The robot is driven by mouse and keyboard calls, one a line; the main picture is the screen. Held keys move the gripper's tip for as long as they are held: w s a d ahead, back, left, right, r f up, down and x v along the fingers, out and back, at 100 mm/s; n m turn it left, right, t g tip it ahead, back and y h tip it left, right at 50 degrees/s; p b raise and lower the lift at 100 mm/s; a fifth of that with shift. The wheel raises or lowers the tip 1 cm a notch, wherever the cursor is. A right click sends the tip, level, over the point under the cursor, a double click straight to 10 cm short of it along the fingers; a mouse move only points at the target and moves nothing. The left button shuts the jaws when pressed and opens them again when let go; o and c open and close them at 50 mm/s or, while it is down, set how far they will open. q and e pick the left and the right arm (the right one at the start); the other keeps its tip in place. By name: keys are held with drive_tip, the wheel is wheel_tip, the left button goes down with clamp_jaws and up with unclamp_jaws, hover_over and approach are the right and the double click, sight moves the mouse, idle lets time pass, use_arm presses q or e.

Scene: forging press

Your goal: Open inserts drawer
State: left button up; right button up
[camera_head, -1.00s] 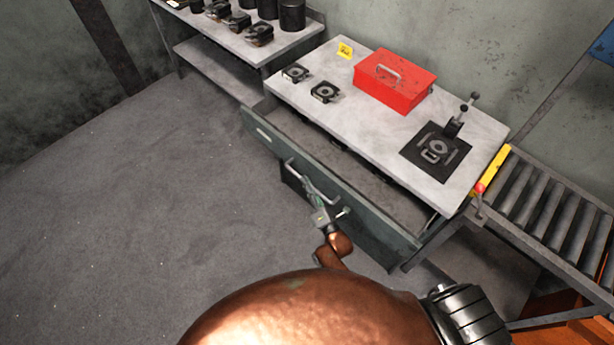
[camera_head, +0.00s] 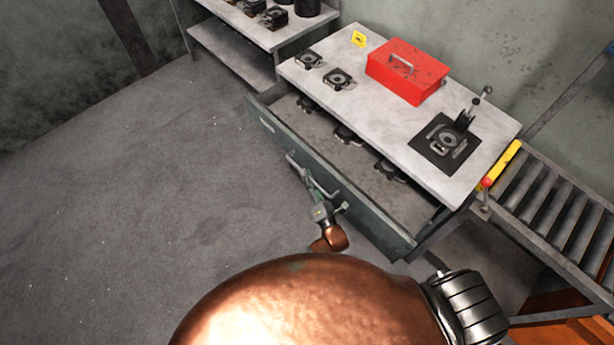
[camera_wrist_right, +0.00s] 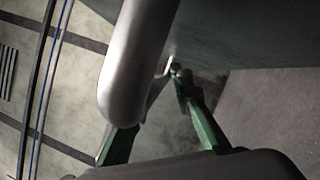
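The inserts drawer (camera_head: 366,218) stands pulled out under the grey-white tabletop. Its inside shows several dark inserts (camera_head: 346,135) in a row near the tabletop edge. A metal bar handle (camera_head: 299,170) is on the drawer front; it also shows large and close in the right wrist view (camera_wrist_right: 138,65). My right gripper (camera_head: 319,197) is at this handle. Its green fingers (camera_wrist_right: 172,72) converge at the handle and look shut on it; the bar hides part of one finger. My left gripper is not in view.
On the tabletop (camera_head: 400,125) are a red box (camera_head: 407,72), two dark inserts (camera_head: 337,78), a yellow tag and a black plate (camera_head: 445,142) with a lever fixture. A roller conveyor (camera_head: 545,205) adjoins at right, a shelf bench (camera_head: 235,55) at upper left. The floor at left is clear.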

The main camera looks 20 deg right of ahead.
drive_tip(key=shift+o, duration=0.5)
drive_tip(key=v, duration=0.7)
drive_tip(key=shift+s, duration=0.2)
